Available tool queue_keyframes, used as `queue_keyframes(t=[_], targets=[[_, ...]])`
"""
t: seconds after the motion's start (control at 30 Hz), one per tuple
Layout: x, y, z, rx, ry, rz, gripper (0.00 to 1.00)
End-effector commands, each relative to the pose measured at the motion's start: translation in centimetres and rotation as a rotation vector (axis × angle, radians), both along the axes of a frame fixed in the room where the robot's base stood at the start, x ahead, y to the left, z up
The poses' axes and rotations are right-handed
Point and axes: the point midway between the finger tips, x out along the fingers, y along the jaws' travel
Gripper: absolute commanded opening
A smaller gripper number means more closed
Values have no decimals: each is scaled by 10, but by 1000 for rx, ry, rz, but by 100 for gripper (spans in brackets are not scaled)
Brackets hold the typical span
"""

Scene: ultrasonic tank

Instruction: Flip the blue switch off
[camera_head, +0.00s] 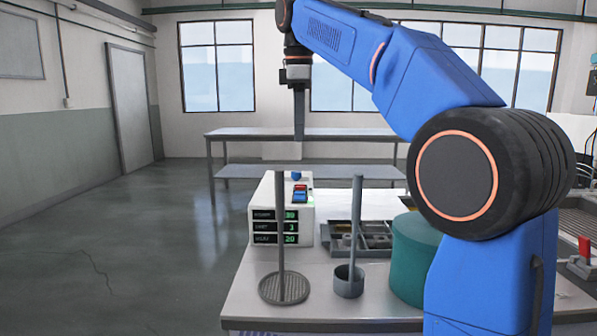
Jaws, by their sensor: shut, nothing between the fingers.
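A white control box (265,208) with lit green displays stands on the near table. On its top is a blue rocker switch (300,197), next to a small red one (300,187). A round blue knob (296,175) sits just behind them. I cannot tell which way the blue switch is tipped. My gripper (299,136) points straight down, shut and empty. In the picture it is above the switches, apart from them. How far it is from them in depth is hard to tell.
A teal cylinder (412,262) and a grey compartment tray (374,242) are to the right. An empty bench (330,133) stands behind.

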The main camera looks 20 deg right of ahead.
Motion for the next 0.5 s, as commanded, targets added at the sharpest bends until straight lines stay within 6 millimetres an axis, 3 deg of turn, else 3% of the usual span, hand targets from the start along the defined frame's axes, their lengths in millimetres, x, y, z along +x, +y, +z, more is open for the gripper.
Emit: queue_keyframes(t=[0.33,0.5], targets=[[1,-1,-2,0,0,0,0],[2,-1,-17,-1,1,0,0]])
